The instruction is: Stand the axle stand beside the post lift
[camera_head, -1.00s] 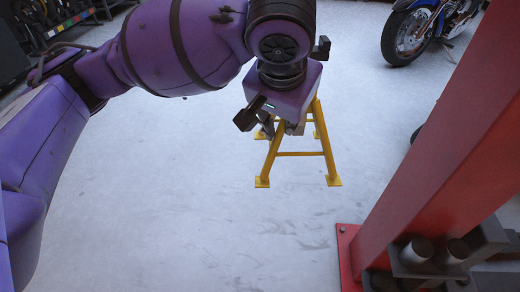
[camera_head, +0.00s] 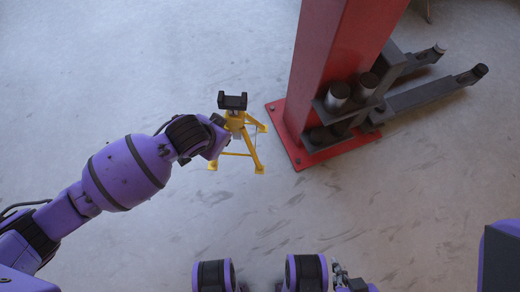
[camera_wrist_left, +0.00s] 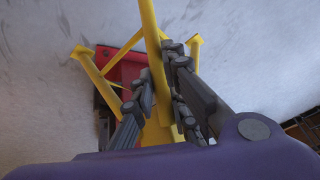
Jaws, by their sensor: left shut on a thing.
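The yellow axle stand (camera_head: 235,121) is upright in the head view, its black saddle on top and its splayed legs below. It is just left of the red post lift (camera_head: 335,60), with a small gap to the base plate. I cannot tell whether its feet touch the floor. My left gripper is shut on the stand's upper part; in the left wrist view its dark fingers (camera_wrist_left: 158,98) close around the yellow stand (camera_wrist_left: 150,35). In the head view the wrist partly hides these fingers. My right gripper (camera_head: 347,279) is low at the bottom edge, apart from the stand; its fingers are unclear.
The lift's red base plate (camera_head: 295,154) is bolted to the floor. Dark lift arms (camera_head: 430,94) reach out to the right of the post. The grey floor (camera_head: 120,70) is clear to the left and in front.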

